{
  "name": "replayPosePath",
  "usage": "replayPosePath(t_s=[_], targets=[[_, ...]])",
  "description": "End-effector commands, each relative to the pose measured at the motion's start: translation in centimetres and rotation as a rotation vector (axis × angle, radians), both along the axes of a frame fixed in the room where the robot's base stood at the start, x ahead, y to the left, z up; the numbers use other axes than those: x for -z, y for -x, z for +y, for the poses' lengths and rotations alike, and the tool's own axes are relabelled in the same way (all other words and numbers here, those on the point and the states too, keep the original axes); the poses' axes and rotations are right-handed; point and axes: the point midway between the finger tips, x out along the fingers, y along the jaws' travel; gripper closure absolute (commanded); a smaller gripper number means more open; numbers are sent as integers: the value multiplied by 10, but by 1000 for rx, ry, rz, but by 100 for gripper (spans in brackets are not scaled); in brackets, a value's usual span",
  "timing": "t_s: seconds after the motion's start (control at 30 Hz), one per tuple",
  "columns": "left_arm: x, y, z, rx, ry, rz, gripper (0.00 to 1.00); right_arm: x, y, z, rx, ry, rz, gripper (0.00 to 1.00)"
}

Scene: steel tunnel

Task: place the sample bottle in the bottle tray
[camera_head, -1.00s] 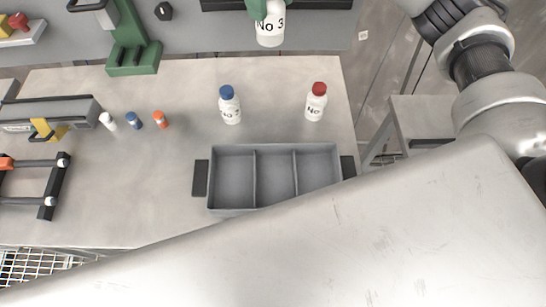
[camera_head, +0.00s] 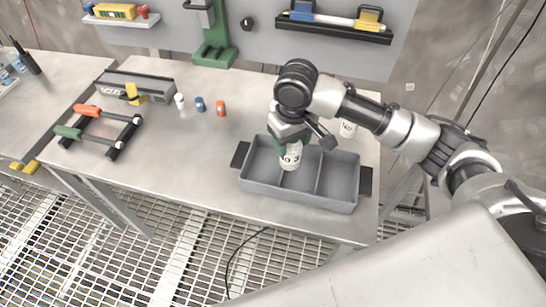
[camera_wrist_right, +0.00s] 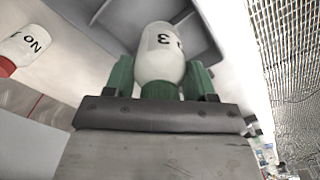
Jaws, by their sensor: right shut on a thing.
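My right gripper (camera_head: 291,144) points down over the grey bottle tray (camera_head: 300,201). It is shut on a white sample bottle (camera_head: 290,160) marked No 3, gripped at its green cap. The bottle hangs upright around the divider between the left and middle compartments; I cannot tell whether it touches the tray. In the right wrist view the bottle (camera_wrist_right: 160,52) sits between two green fingers (camera_wrist_right: 160,85), with the tray (camera_wrist_right: 206,50) behind it. The tray looks empty otherwise. My left gripper is not in view.
A white bottle (camera_head: 348,129) stands behind my right arm; its red cap shows in the wrist view (camera_wrist_right: 7,66). Small capped vials (camera_head: 200,104), a grey device (camera_head: 140,86) and a rack with orange and green handles (camera_head: 98,130) lie left. The table's front left is clear.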

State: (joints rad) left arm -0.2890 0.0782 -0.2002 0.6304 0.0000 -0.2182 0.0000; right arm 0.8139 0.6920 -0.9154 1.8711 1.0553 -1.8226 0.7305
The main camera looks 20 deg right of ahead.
Motion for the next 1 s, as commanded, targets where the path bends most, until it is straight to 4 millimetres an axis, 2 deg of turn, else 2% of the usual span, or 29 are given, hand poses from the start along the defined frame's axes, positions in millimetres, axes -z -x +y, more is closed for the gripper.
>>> replayPosePath(t_s=[0.03,0.2,0.33,0.47,0.73,1.0], targets=[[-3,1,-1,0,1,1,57,4,-10,10,-1,-4,1,74],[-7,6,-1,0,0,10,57,26,-36,32,-2,-2,-1,74],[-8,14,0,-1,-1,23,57,36,-48,41,0,-1,-1,74],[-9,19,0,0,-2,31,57,42,-52,44,-1,0,0,74],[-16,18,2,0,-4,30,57,77,-51,44,-2,0,0,74],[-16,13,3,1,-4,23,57,80,-51,44,-2,0,-2,74]])
